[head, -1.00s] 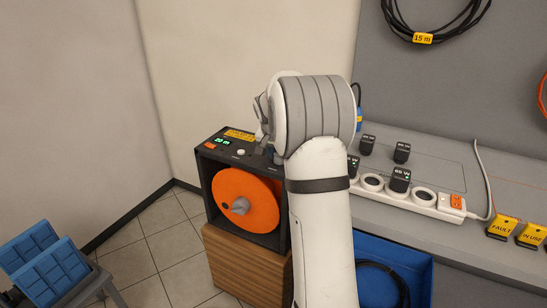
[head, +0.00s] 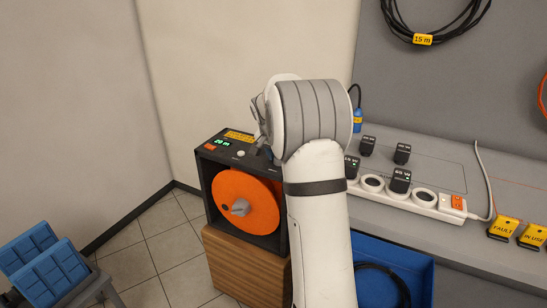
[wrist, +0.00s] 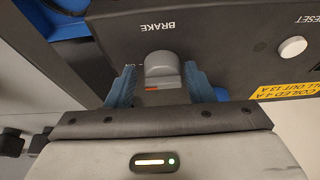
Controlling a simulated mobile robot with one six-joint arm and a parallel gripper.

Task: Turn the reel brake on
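The reel unit is a black box (head: 207,160) with an orange reel (head: 245,200) in its front and a green "20 m" display on top. In the wrist view its brake knob (wrist: 162,66), a grey rounded switch, sits beside the upside-down word BRAKE, with a small red-orange mark near its lower edge. My gripper (wrist: 160,74) is open, with one blue finger on each side of the knob and a small gap visible on the left. Contact on the right is unclear. In the head view my wrist hides the knob and most of the gripper.
A white reset button (wrist: 292,48) and a yellow label (wrist: 290,82) are near the knob. A power strip (head: 425,202) with black adapters lies on the grey bench at right. A blue bin (head: 400,258) is below the bench; blue panels (head: 48,270) stand at lower left.

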